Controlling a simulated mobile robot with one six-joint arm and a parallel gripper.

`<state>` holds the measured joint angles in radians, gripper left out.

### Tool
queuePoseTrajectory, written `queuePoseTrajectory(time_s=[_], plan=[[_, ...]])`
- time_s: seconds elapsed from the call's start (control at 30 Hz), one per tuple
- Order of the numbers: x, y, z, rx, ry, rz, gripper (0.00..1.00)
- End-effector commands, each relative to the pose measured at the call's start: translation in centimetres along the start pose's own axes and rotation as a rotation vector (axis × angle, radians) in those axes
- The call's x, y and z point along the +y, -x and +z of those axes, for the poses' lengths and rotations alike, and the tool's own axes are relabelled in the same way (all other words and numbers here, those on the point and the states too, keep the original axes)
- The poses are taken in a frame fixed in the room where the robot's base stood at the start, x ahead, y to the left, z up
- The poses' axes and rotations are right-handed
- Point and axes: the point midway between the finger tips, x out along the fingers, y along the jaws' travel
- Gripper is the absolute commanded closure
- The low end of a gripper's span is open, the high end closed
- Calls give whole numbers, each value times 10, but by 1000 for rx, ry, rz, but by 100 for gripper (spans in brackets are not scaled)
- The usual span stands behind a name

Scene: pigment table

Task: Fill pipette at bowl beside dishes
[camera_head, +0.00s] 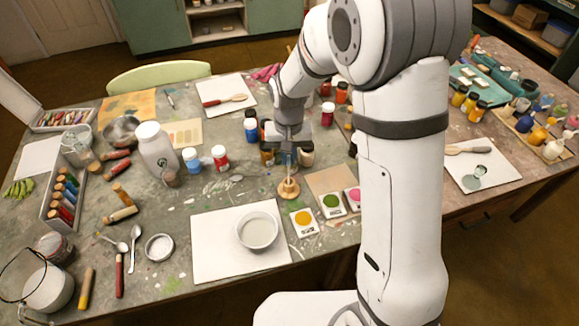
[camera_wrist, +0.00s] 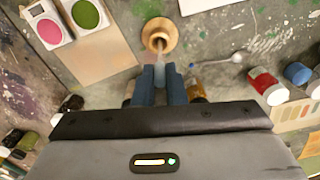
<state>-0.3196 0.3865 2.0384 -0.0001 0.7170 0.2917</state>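The pipette, pale and see-through, stands upright in a round wooden stand (camera_head: 289,188); the stand also shows in the wrist view (camera_wrist: 159,35). My gripper (camera_head: 287,155) points down over the stand. In the wrist view its two blue-grey fingers (camera_wrist: 160,75) are close together on the pipette (camera_wrist: 159,54), whose lower part still sits at the stand. A white bowl (camera_head: 257,230) rests on a white sheet (camera_head: 212,247) in front and to the left. The dishes are right of the bowl: yellow (camera_head: 303,222), green (camera_head: 332,203) and pink (camera_head: 353,195). Pink and green also show in the wrist view.
Paint jars (camera_head: 220,157) stand left of my gripper, and others are close behind it. A white bottle (camera_head: 156,150) stands farther left. Spoons (camera_head: 136,240) and a small white dish (camera_head: 159,247) lie left of the sheet. My arm hides part of the table's right side.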

Motion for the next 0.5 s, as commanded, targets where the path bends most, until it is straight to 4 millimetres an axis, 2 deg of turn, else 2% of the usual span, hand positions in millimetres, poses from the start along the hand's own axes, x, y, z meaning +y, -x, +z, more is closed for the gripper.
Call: queuePoseTrajectory(time_s=[0.5], plan=[[1,34,0,1,-1,0,92]])
